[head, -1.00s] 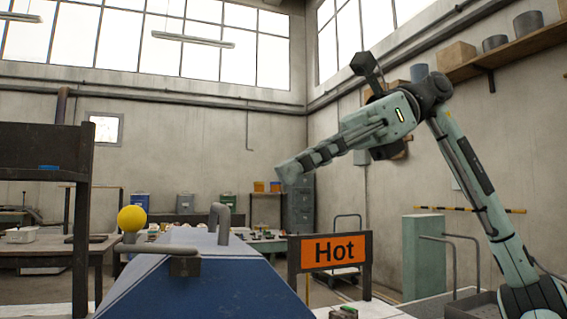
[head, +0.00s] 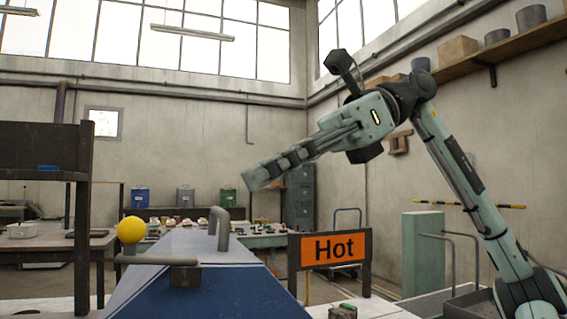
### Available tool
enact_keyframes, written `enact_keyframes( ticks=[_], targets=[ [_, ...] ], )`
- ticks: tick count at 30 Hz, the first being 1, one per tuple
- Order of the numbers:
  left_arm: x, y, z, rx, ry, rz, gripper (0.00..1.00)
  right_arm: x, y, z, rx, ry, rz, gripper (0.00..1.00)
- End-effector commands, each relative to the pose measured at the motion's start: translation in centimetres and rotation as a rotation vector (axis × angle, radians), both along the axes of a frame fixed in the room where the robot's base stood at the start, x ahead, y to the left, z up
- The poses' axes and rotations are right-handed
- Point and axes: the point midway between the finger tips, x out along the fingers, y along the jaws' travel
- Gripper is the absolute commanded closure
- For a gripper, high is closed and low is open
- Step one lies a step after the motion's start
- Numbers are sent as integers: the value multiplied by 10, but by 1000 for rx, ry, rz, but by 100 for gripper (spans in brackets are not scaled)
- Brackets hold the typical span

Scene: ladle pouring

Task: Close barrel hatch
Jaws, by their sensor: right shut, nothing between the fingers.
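The barrel is the large blue, sloped body (head: 195,292) at the lower middle of the head view. A grey bent handle (head: 220,228) stands up on its top. A grey bar (head: 155,260) on a dark block sits at its front, close to a yellow ball knob (head: 131,229). I cannot tell from here whether the hatch is open. My right gripper (head: 250,180) is shut and empty. It hangs in the air above and right of the grey handle, apart from it in the picture. My left gripper is out of view.
A dark shelf frame (head: 82,220) rises at the left. A workbench with small items (head: 262,240) is behind.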

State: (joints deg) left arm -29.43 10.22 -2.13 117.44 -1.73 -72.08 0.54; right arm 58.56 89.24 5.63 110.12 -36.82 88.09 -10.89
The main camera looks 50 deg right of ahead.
Motion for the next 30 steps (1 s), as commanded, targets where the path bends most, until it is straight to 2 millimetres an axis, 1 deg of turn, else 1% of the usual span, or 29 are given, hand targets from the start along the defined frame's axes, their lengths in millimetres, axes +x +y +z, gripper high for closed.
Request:
enact_keyframes(
  ticks=[3, 9, 21, 30],
  targets=[
    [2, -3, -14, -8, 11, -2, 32, 6, 12, -3, -1, 1, 1, 100],
    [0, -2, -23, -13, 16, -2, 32, 17, 31, -15, -2, 1, 1, 100],
    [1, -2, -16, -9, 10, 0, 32, 31, 57, -42, -1, 1, 1, 100],
    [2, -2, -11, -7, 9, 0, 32, 36, 66, -52, 0, -1, 0, 100]
  ],
)
